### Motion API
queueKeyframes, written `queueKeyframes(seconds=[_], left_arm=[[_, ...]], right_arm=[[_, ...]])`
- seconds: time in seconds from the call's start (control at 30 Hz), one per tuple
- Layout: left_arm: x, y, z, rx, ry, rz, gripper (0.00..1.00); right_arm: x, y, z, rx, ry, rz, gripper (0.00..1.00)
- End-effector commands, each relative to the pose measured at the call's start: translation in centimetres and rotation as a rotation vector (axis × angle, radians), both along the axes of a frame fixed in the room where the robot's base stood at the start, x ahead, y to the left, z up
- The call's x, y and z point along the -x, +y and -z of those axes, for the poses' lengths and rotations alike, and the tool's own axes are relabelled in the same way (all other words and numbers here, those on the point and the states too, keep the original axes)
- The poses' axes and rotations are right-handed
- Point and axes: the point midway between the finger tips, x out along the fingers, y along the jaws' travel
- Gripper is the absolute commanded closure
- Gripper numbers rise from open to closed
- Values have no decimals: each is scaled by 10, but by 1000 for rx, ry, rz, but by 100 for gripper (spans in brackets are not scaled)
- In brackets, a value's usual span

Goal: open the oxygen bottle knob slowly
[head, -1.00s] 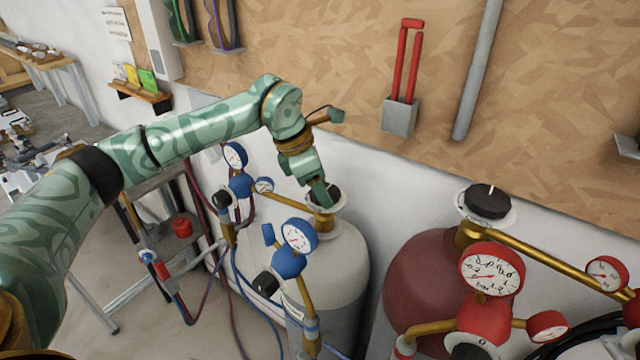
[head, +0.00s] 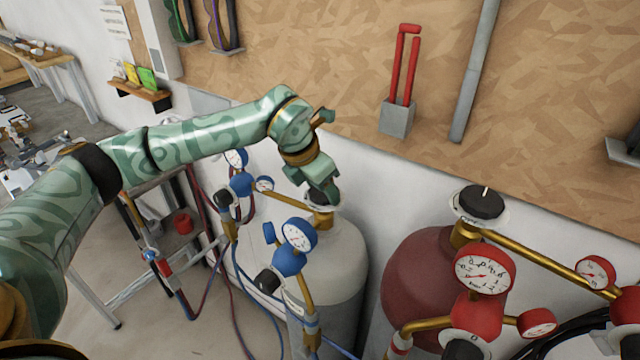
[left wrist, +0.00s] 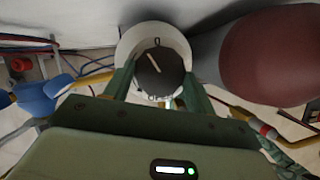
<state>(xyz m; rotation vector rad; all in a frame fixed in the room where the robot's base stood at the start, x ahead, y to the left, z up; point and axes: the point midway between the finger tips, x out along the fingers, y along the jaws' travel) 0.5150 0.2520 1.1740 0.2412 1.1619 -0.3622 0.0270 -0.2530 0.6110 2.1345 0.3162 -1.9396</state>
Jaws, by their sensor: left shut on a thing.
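The grey oxygen bottle (head: 335,262) stands against the white wall, with blue gauges (head: 298,235) on its brass fitting. Its black knob (left wrist: 159,72) sits on top over a white disc (left wrist: 134,36); a pale mark on the knob points up and left in the left wrist view. My left gripper (head: 326,196) comes down on the knob from above. Its two green fingers stand on either side of the knob and are shut on it, hiding most of the knob in the head view. My right gripper is not in view.
A dark red bottle (head: 425,290) with its own black knob (head: 481,203) and red gauges (head: 484,270) stands close on the right. Hoses and a metal table (head: 150,185) lie to the left. A grey holder (head: 397,118) with red handles hangs on the board behind.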

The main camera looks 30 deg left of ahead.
Motion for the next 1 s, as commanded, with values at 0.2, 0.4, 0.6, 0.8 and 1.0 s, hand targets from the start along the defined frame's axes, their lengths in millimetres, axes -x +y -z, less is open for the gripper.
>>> queueKeyframes(seconds=[0.2,0.4,0.6,0.8,1.0], left_arm=[[-1,0,-2,1,-5,-12,67],[-1,0,-2,0,-5,-12,67],[-1,0,-1,0,-3,-10,23],[0,0,-2,0,-2,-10,23],[8,5,-26,-1,-6,-10,23]], right_arm=[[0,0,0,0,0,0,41],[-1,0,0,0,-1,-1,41],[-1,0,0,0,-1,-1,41],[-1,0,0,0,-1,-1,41],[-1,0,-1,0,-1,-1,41]])
